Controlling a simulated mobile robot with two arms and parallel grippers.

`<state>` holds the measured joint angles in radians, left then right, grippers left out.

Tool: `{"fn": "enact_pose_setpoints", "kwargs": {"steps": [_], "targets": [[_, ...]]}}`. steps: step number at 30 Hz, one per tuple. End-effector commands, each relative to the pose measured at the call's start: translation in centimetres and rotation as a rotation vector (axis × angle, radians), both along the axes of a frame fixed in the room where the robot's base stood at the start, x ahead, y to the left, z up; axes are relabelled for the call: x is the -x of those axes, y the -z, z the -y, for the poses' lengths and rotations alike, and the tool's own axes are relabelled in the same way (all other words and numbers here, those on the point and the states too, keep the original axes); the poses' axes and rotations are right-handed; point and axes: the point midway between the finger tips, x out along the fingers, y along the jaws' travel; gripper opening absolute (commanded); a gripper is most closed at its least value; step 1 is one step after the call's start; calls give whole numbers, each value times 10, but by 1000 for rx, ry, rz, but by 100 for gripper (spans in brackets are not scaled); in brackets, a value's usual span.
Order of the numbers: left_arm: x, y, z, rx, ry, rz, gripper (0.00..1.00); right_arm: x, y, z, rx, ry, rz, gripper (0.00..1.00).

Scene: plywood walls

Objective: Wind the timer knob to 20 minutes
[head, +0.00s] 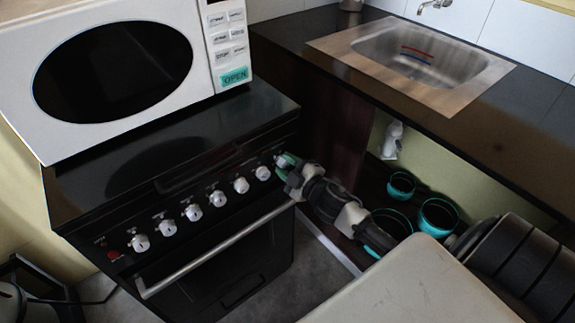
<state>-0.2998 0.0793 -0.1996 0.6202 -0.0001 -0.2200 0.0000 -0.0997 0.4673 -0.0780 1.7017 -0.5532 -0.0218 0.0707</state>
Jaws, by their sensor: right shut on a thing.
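The black stove (190,215) has a row of several white round knobs along its front panel. The rightmost knob (280,160), at the panel's right end, appears to be the timer knob. My right gripper (285,164), with teal fingertips, is shut on this knob and partly covers it. The knob's markings are too small to read, so its setting cannot be told. The neighbouring knob (263,173) to the left is free and close to the gripper.
A white microwave (150,120) stands on the stove top. The oven handle (215,250) runs below the knobs. At right, a dark counter (540,125) holds a steel sink (420,60). Teal-lined pots (438,215) sit on the shelf below.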

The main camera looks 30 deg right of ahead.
Motion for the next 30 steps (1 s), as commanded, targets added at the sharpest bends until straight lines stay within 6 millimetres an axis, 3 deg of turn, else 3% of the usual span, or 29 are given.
{"fn": "enact_pose_setpoints", "kwargs": {"steps": [6,7,11,22,30], "targets": [[0,0,0,0,0,-1,0,0,1,-1,-1,-2,-1,12],[0,0,0,0,0,-1,0,0,1,-1,-1,-2,-1,40],[0,0,0,0,0,-1,0,0,1,-1,-1,-1,0,60],[1,0,0,0,1,-1,0,5,0,0,-1,-1,-1,60],[1,0,0,0,1,-1,0,47,0,5,-2,0,-4,60]]}}
